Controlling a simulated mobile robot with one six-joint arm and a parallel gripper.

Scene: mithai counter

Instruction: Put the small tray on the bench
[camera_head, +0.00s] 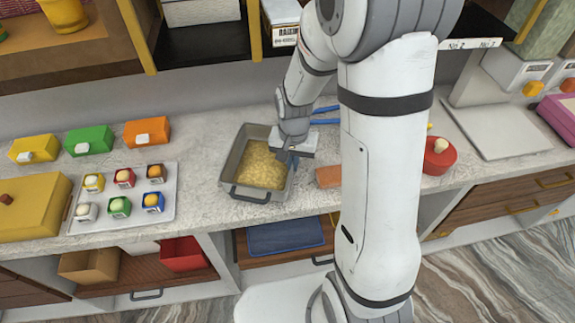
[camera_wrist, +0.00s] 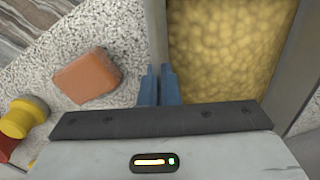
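A small grey tray (camera_head: 235,166) with a dark handle at its front end holds a layer of yellow round pieces (camera_head: 262,166). It is on the stone-topped counter, left of my arm. My gripper (camera_head: 291,160) is at the tray's right side wall. In the wrist view, the blue fingers (camera_wrist: 160,86) are close together with the tray's wall (camera_wrist: 157,30) running between them. They look shut on that wall. The tray looks level; whether its underside touches the counter cannot be told.
A brown-orange block (camera_head: 328,176) lies just right of the tray, and a red round container (camera_head: 438,156) stands further right. A pale tray (camera_head: 168,208) of small sweet boxes is to the left. Below are open shelves with a blue folded item (camera_head: 285,236). The counter (camera_head: 205,190) is bare between.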

